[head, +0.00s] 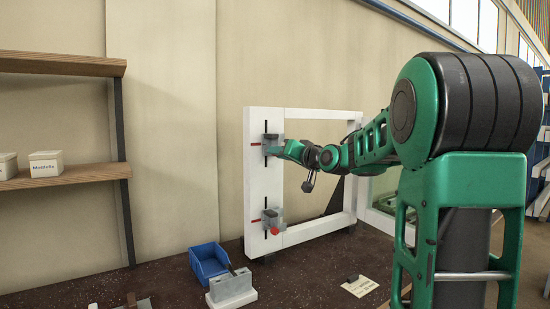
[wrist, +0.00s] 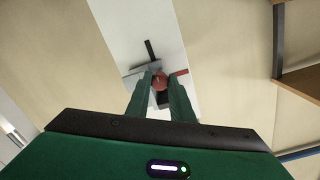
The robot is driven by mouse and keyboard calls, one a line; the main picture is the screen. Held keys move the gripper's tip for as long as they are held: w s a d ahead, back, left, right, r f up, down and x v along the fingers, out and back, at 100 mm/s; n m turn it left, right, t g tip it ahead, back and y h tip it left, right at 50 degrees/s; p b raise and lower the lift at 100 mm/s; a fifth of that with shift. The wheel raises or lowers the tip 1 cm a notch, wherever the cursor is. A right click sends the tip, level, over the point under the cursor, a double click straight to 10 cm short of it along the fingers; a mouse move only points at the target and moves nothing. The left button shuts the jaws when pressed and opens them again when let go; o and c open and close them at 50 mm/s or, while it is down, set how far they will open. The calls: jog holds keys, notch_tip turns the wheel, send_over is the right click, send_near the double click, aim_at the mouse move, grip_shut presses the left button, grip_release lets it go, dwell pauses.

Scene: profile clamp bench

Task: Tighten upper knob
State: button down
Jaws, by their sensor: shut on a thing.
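The upper knob (wrist: 160,81) is red and round and sits between my fingertips in the wrist view. My gripper (wrist: 161,90) is shut on it, with one green finger on each side. The knob is on a grey clamp block (head: 271,140) at the upper part of the white profile frame (head: 262,190). In the head view my gripper (head: 284,150) reaches the clamp from the right and hides the upper knob. The lower clamp (head: 270,216) has its own red knob (head: 275,231), apart from my gripper.
A blue bin (head: 208,262) and a grey block on a white base (head: 231,288) stand on the dark bench in front of the frame. A paper label (head: 360,287) lies to the right. A wooden shelf (head: 60,178) with small boxes is at the left.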

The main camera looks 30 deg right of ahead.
dwell(0.4)
jog(key=c, duration=1.6)
grip_release()
jog(key=shift+o, duration=0.2)
jog(key=s, duration=1)
jog(key=shift+s+r, duration=0.2)
jog(key=shift+s, duration=0.15)
jog(key=shift+f, duration=0.1)
